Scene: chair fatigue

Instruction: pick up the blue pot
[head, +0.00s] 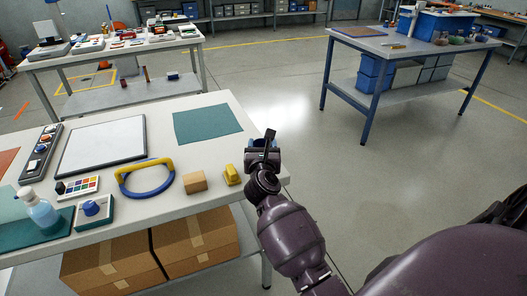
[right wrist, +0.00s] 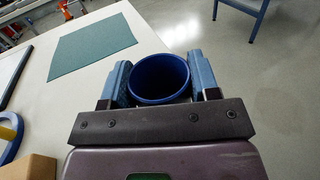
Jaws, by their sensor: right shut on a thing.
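The blue pot (right wrist: 160,84) shows in the right wrist view as a round, open-topped cup between the two blue fingers of my right gripper (right wrist: 159,66). The fingers are shut on its sides, and its inside looks empty. In the head view my right gripper (head: 262,146) is at the right edge of the near table, and it largely hides the pot. I cannot tell whether the pot's base touches the table. My left gripper is not in view.
The near white table (head: 205,150) holds a yellow block (head: 232,175), a tan block (head: 195,181), a blue-and-yellow ring (head: 147,178) and a green mat (head: 207,124). Open floor (head: 370,180) lies to the right, before a blue-legged table (head: 400,48).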

